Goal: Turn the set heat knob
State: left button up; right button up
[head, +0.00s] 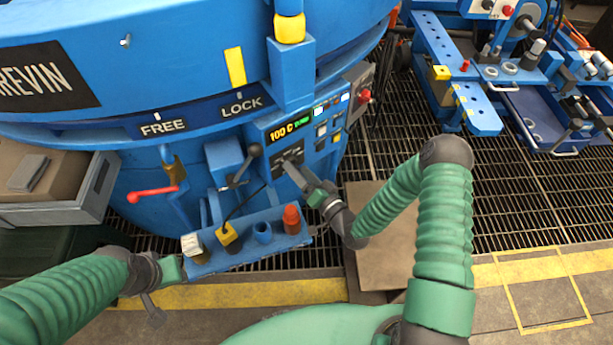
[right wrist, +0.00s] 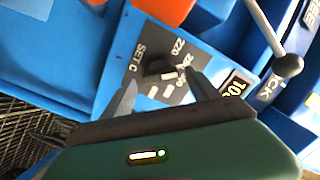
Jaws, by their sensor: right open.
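The set heat knob (right wrist: 155,68) is a dark round knob on a black dial plate marked "SET C" in the right wrist view. The plate is on the blue control box (head: 262,136), below a display (head: 288,129) that reads 100 C. My right gripper (head: 291,168) is at the dial and partly hides it in the head view. In the right wrist view my right gripper (right wrist: 160,88) is open, with one finger on each side of the knob; I cannot tell whether they touch it. My left gripper (head: 172,270) is at the lower left, away from the knob; its fingers are unclear.
A lever with a dark ball end (head: 254,150) stands left of the dial. A red-handled lever (head: 152,193) is farther left. A blue shelf (head: 275,246) with several small items is below. A blue workbench (head: 480,115) stands at the right, with open grating between.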

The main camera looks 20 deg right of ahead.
jog(key=p+v, duration=0.3)
jog(key=v, duration=1.3)
jog(key=shift+s+d, duration=0.2)
jog(key=shift+s, duration=0.15)
jog(key=shift+f, duration=0.1)
